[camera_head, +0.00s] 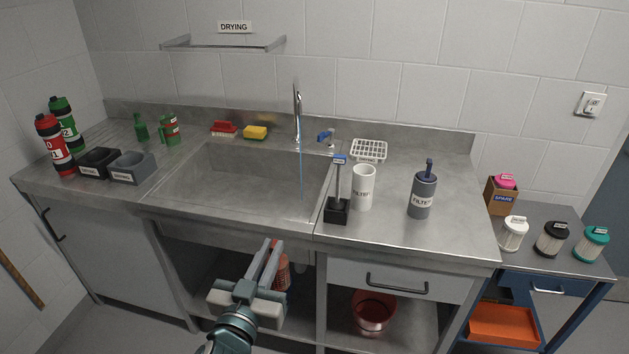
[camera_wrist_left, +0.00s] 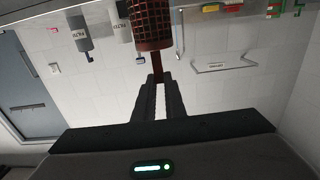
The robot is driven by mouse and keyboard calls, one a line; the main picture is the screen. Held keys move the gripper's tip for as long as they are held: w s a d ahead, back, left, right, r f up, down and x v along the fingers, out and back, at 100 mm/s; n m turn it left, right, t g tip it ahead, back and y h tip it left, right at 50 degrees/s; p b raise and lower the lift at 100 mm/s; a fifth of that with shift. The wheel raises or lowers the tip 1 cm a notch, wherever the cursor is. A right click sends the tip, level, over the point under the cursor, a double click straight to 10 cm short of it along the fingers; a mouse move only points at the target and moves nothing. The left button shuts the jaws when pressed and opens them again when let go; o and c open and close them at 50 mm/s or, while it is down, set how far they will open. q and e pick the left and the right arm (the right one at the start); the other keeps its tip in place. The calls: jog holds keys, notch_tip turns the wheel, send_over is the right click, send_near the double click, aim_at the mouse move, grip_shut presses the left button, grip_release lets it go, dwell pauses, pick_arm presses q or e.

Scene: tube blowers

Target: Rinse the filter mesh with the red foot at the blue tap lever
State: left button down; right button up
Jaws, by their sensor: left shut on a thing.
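The filter mesh (camera_wrist_left: 152,22), a dark red-brown lattice cylinder, hangs foot up from my left gripper. Its red foot (camera_wrist_left: 158,68) is between the fingertips in the left wrist view. In the head view the left gripper (camera_head: 273,250) is shut on it, in front of the sink's front edge, and the mesh (camera_head: 282,273) shows below the fingertips, partly hidden by them. The tap (camera_head: 297,108) stands behind the sink (camera_head: 225,185), and a water stream (camera_head: 301,165) runs down from it. The blue tap lever (camera_head: 325,136) is right of the tap. My right gripper is not in view.
Right of the sink stand a brush in a black holder (camera_head: 337,210), a white cylinder (camera_head: 363,187) and a grey filter canister (camera_head: 423,192). A white drying rack (camera_head: 369,150) is behind them. Grey and black trays (camera_head: 133,169) sit at left. The sink basin looks clear.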

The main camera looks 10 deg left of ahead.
pick_arm(q)
jog(key=s+f, duration=0.3)
jog(key=s, duration=0.5)
jog(key=shift+s, duration=0.25)
